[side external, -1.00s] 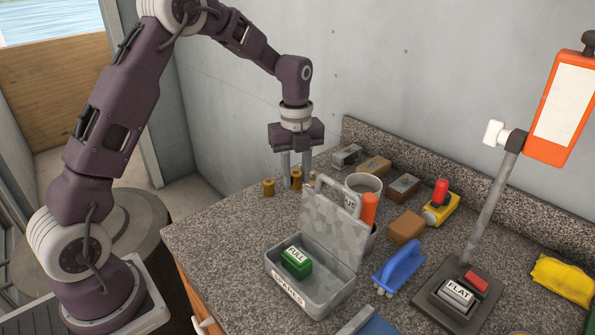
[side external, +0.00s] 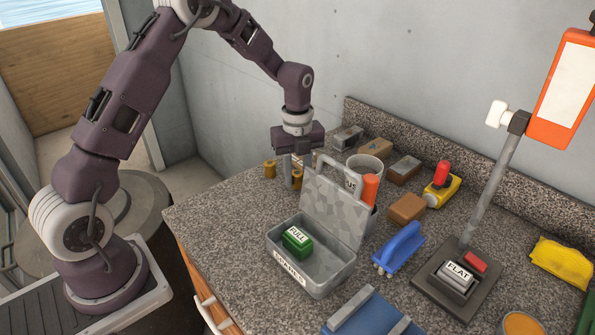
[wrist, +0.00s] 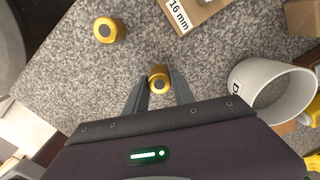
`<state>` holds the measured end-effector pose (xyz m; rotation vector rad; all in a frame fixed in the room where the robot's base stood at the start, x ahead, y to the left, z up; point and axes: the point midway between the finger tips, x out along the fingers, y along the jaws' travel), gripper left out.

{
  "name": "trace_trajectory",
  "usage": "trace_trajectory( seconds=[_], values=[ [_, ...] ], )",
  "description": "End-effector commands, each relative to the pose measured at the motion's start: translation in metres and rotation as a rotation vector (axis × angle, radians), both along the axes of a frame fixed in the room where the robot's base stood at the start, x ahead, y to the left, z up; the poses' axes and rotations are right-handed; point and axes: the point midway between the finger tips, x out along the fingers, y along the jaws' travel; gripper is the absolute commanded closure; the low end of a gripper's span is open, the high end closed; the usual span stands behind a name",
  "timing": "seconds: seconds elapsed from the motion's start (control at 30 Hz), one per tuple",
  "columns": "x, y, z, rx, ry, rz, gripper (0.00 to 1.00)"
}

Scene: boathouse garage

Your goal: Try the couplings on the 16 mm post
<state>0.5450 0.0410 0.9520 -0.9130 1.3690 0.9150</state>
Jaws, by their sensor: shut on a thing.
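My gripper (side external: 296,182) points straight down at the back left of the counter, shut on a brass coupling (wrist: 159,78) at its fingertips. Whether this coupling still touches the counter I cannot tell. A second brass coupling (side external: 269,168) stands free to its left; it also shows at the upper left in the wrist view (wrist: 106,30). A wooden block labelled "16 mm" (wrist: 181,16) lies ahead of the fingers at the top of the wrist view. Its upper part is cut off there, so its post is not clearly seen.
A white mug (wrist: 265,92) stands close to the right of my gripper. Wooden blocks (side external: 404,168) line the back wall. Counter left of the case is clear.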

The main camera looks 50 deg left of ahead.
Motion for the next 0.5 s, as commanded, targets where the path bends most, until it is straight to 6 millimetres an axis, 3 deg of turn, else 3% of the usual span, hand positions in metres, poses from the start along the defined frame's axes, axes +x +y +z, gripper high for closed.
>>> trace_trajectory(
  seconds=[0.5],
  values=[
    [0.0,0.0,-0.0087,0.0,0.0,0.001,1.0]
  ],
)
